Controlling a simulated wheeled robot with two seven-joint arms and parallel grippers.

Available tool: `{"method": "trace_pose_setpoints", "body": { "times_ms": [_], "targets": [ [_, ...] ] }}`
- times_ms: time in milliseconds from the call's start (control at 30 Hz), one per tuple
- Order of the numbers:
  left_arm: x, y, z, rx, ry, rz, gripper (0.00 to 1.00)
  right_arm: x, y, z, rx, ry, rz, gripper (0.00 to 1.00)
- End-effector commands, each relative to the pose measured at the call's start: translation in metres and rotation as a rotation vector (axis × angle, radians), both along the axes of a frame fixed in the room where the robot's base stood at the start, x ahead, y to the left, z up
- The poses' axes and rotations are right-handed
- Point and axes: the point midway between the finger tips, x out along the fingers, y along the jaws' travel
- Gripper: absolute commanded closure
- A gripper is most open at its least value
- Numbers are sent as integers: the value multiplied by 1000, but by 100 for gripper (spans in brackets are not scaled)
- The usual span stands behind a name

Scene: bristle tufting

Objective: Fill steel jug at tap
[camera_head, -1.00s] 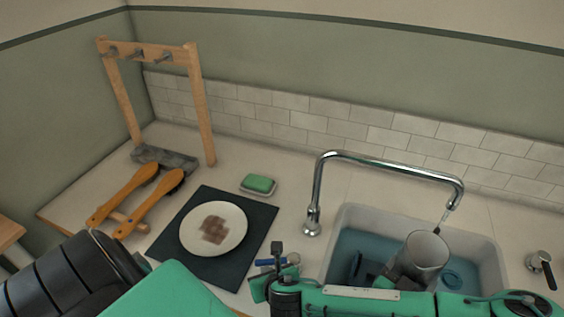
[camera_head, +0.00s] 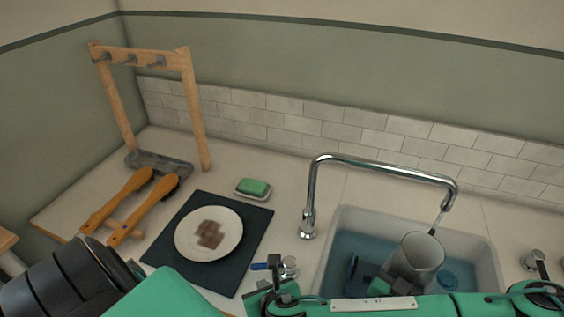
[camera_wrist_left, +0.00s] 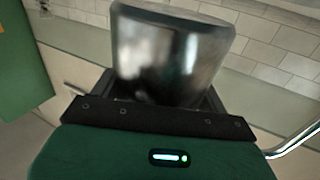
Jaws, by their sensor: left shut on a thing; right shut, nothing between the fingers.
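The jug's wall (camera_wrist_left: 170,55) fills the top of the left wrist view. A thin pale streak, which looks like water, runs from the spout to the jug's rim. The inside level cannot be made out. My right gripper (camera_head: 276,259) is shut and empty beside the blue-tipped lever (camera_head: 262,266); whether it touches the lever is unclear.
Left are a plate (camera_head: 186,238) on a dark mat (camera_head: 225,278), green soap (camera_head: 253,187), two brushes (camera_head: 118,200) and a wooden rack (camera_head: 194,110).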

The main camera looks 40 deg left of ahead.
Motion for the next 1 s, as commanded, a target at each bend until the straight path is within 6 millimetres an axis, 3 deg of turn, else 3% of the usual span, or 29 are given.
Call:
{"method": "trace_pose_setpoints", "body": {
  "times_ms": [267, 800, 1000],
  "targets": [
    [3, 0, 2, 0, -4, 0, 56, -14, -14, 18, 0, 1, -1, 100],
    [125, -9, 2, 1, -3, 1, 56, -15, -14, 19, -1, 1, -1, 100],
    [136, -10, 2, 0, -3, -1, 56, -16, -15, 18, -1, 2, 0, 100]
  ]
}}
